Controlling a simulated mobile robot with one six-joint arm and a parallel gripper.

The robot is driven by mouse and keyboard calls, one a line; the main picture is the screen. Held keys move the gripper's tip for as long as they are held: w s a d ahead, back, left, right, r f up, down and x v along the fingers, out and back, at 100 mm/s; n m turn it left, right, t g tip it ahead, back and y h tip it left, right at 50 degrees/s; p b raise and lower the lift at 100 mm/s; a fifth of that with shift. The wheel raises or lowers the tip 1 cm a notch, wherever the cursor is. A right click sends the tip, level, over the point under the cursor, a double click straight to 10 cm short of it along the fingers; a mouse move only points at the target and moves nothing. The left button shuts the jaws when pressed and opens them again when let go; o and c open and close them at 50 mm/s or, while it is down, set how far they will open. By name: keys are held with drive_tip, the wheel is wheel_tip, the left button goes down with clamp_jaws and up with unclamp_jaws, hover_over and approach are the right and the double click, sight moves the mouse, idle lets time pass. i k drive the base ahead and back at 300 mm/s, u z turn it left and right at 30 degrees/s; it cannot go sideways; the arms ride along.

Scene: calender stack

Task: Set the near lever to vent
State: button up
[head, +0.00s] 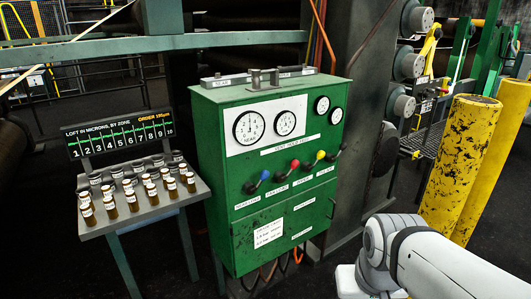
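A green cabinet (225,160) stands in the middle of the head view. Its front carries a row of levers with coloured knobs: a blue one (263,175), a red one (295,164), a yellow one (320,155) and a black one (342,147). White labels sit below them, too small to read surely, so I cannot tell which lever is the near one or what its setting is. My white arm (435,265) is at the lower right, apart from the levers. My gripper's fingers do not show.
Two large gauges (249,128) and two small ones sit above the levers. A side table (150,211) with several brown vials stands left, below a zone display (120,136). Scuffed yellow posts (459,165) stand right. Cables hang below the cabinet.

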sight(264, 175)
drive_tip(key=u, duration=0.05)
drive_tip(key=i, duration=0.85)
drive_tip(key=u, duration=0.1)
